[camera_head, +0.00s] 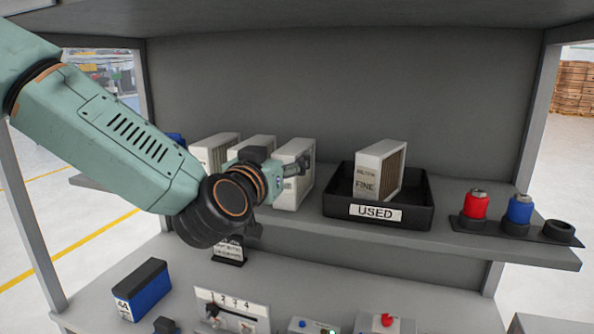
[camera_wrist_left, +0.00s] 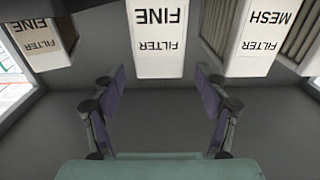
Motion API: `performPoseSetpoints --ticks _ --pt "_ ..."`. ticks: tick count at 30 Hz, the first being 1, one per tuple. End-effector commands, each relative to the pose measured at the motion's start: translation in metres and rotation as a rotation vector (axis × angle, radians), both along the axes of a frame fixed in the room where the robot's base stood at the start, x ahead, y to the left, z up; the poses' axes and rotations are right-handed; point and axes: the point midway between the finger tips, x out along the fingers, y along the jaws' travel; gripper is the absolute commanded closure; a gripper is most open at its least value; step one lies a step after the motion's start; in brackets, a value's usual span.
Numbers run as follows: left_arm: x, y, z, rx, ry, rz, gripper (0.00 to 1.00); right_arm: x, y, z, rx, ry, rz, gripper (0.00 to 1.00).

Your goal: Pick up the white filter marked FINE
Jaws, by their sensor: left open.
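Three white filters stand in a row on the upper shelf in the head view; the rightmost (camera_head: 297,190) is partly behind my left gripper (camera_head: 298,166). In the left wrist view, a white filter marked FINE (camera_wrist_left: 158,38) appears upside down, ahead and centred between the fingers of my left gripper (camera_wrist_left: 160,85). The gripper is open and empty, apart from the filter. Another white filter marked FINE (camera_head: 371,172) stands in the black tray labelled USED (camera_head: 428,205). My right gripper is not in view.
A filter marked MESH (camera_wrist_left: 262,32) and another filter (camera_wrist_left: 42,40) flank the FINE one in the left wrist view. Red (camera_head: 475,205) and blue (camera_head: 519,209) canisters stand at the shelf's right. A blue box (camera_head: 141,290) and small devices sit on the lower surface.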

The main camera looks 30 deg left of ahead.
Motion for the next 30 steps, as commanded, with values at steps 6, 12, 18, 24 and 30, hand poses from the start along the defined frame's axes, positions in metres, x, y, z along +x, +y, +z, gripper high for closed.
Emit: performPoseSetpoints --ticks 6,12,18,24,30 --pt "0.002 0.000 0.000 0.001 0.000 -0.001 0.26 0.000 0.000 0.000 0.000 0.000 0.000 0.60" --pt "0.019 0.005 0.000 0.003 0.001 -0.002 0.26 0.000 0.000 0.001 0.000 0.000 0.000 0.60" --pt "0.038 0.010 -0.001 0.002 0.003 -0.003 0.26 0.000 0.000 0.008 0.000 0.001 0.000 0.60" --pt "0.064 0.017 -0.001 0.003 0.002 -0.003 0.26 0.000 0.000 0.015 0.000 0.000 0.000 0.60" --pt "0.074 0.018 -0.002 0.000 0.001 -0.004 0.26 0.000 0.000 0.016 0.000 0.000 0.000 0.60"
